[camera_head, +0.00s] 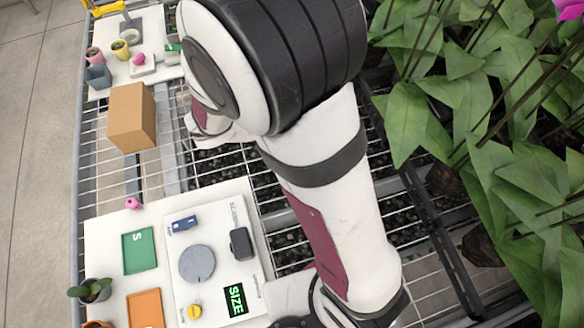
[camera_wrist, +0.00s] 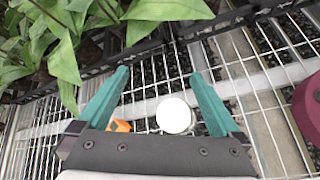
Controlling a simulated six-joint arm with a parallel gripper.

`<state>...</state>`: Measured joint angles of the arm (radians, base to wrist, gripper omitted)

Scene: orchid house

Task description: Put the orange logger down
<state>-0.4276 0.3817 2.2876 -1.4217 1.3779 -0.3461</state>
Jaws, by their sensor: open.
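My gripper (camera_wrist: 160,72) shows in the wrist view with its two teal fingers spread apart. An orange piece (camera_wrist: 120,125) shows beside the base of the left finger, mostly cut off by the gripper body; I cannot tell if it is the orange logger. A white round thing (camera_wrist: 174,115) lies between the fingers, apart from both, over the wire bench (camera_wrist: 150,95). In the head view my arm hides the gripper, and no orange logger can be made out there.
In the head view, a cardboard box (camera_head: 131,118) stands on the mesh. White boards carry a green pad (camera_head: 139,251), an orange pad (camera_head: 146,308), a grey disc (camera_head: 197,263) and a SIZE display (camera_head: 235,300). Leafy plants (camera_head: 480,110) crowd the right. Mesh below the box is clear.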

